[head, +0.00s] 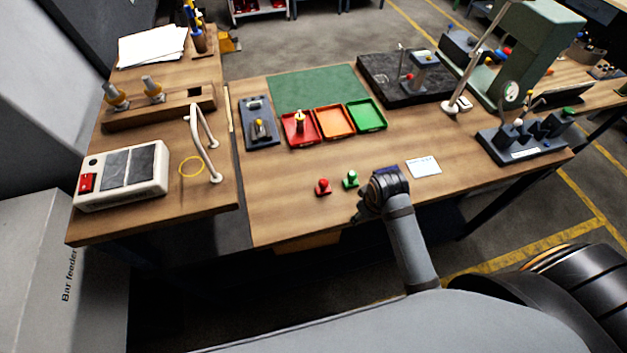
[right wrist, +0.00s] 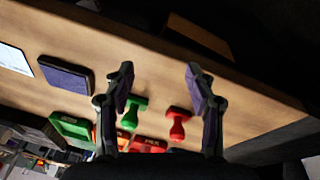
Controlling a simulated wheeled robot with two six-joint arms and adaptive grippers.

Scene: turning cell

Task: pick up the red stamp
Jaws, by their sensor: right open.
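The red stamp (head: 323,187) stands on the table near its front edge, left of a green stamp (head: 350,179). My right gripper (head: 362,207) is at the front edge, just right of and nearer than both stamps. In the right wrist view my right gripper (right wrist: 158,75) is open with nothing held. There the red stamp (right wrist: 179,124) shows close to the right finger, and the green stamp (right wrist: 133,113) shows close to the left finger, both beyond the fingertips' gap. My left gripper is not in view.
Red (head: 297,136), orange (head: 334,122) and green (head: 367,115) trays stand behind the stamps. A white card (head: 423,167) lies to the right. A dark blue pad (right wrist: 66,75) lies beside the green stamp. The table left of the red stamp is clear.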

